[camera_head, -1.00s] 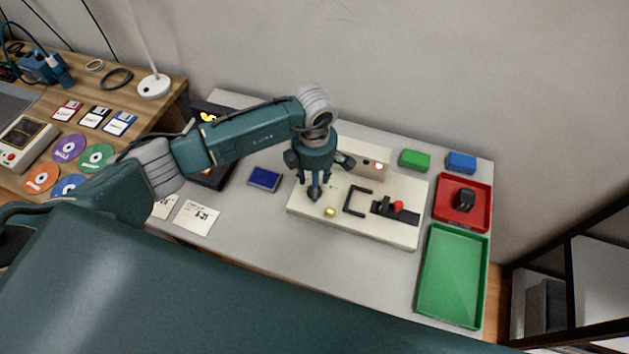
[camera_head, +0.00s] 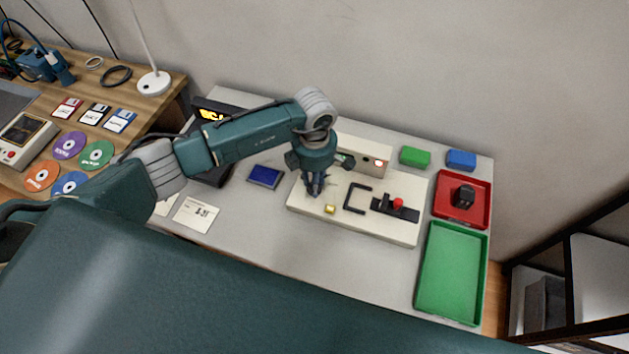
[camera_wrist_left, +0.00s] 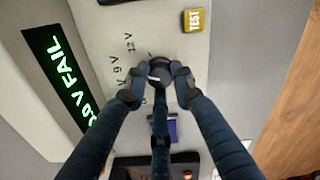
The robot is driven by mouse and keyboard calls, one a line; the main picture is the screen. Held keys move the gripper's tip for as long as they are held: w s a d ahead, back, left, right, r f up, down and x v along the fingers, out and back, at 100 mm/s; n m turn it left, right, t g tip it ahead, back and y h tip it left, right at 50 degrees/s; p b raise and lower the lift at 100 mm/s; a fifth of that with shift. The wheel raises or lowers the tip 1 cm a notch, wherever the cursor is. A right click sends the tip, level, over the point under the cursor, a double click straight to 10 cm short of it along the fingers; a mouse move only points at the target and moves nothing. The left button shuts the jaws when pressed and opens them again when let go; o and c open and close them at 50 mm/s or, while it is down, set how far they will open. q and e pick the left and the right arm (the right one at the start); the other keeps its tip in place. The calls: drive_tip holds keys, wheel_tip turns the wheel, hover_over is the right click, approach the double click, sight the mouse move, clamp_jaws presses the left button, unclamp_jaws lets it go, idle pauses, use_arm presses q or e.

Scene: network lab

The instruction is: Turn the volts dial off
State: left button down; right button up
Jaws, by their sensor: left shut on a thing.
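The volts dial (camera_wrist_left: 160,72) is a small dark round knob on the cream test panel (camera_head: 398,230). In the left wrist view, "9 V" and "12 V" labels stand beside it, and a light mark shows near its left edge. My left gripper (camera_head: 314,190) points down over the left part of the panel. In the left wrist view its dark fingers (camera_wrist_left: 158,88) are closed around the dial. In the head view the gripper hides the dial. A green display (camera_wrist_left: 62,75) reads "V FAIL" after a partly cut-off number. My right gripper is not in view.
A yellow TEST button (camera_wrist_left: 194,20) sits close to the dial. A black bracket and a red-knobbed slider (camera_head: 398,203) are right of it. A red tray (camera_head: 482,218) and a green tray (camera_head: 450,275) stand at the right. A blue item (camera_head: 265,176) lies left.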

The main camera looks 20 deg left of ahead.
use_arm(q)
drive_tip(key=n+b, duration=0.1)
drive_tip(key=n, duration=0.2)
drive_tip(key=shift+f+b, duration=0.15)
drive_tip(key=shift+b, duration=0.2)
drive_tip(key=n+b, duration=0.2)
drive_tip(key=n, duration=0.3)
drive_tip(key=shift+n, duration=0.3)
drive_tip(key=n+b, duration=0.1)
drive_tip(key=n, duration=0.3)
drive_tip(key=shift+n, duration=0.3)
drive_tip(key=shift+n+b, duration=0.35)
drive_tip(key=shift+n, duration=1.65)
drive_tip(key=c, duration=1.5)
unclamp_jaws()
drive_tip(key=shift+o, duration=0.2)
drive_tip(key=shift+r, duration=0.2)
